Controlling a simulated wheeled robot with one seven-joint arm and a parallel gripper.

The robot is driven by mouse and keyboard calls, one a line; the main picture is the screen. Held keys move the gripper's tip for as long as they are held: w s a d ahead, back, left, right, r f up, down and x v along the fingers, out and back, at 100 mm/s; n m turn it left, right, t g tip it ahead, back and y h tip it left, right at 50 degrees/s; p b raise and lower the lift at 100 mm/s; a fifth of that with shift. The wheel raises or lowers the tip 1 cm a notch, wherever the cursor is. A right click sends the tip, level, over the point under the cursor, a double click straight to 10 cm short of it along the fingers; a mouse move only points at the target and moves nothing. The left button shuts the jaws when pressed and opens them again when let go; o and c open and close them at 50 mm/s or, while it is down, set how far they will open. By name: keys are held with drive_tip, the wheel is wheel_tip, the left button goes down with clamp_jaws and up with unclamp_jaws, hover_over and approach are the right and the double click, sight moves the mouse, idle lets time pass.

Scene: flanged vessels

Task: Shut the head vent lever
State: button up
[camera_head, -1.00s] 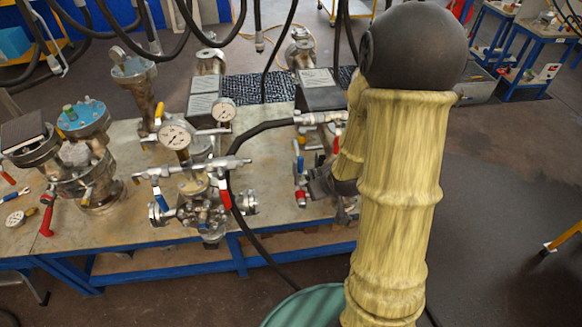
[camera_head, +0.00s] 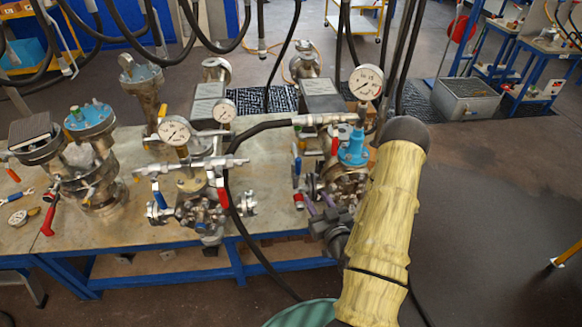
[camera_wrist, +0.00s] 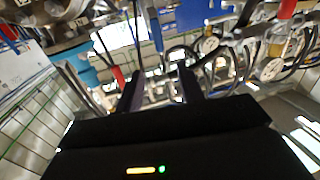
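The nearest flanged vessel has a blue head (camera_head: 353,148) and stands at the right end of the table, partly hidden by my arm. A pressure gauge (camera_head: 366,83) rises above it. A red lever (camera_head: 335,144) shows beside the blue head; I cannot tell for sure which lever is the head vent. A blue lever (camera_head: 297,166) and a red lever (camera_head: 299,201) sit at the vessel's left. My gripper (camera_head: 318,201) is in front of this vessel, fingers apart. In the wrist view the fingers (camera_wrist: 160,80) stand apart with nothing seen between them; a red lever (camera_wrist: 118,75) is left of them.
A middle vessel with a gauge (camera_head: 174,130) and a red lever (camera_head: 222,196) stands to the left. More vessels crowd the table (camera_head: 120,225). Hoses hang overhead.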

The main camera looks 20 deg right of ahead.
drive_tip(key=shift+s, duration=0.2)
drive_tip(key=shift+d, duration=0.1)
drive_tip(key=shift+w, duration=0.1)
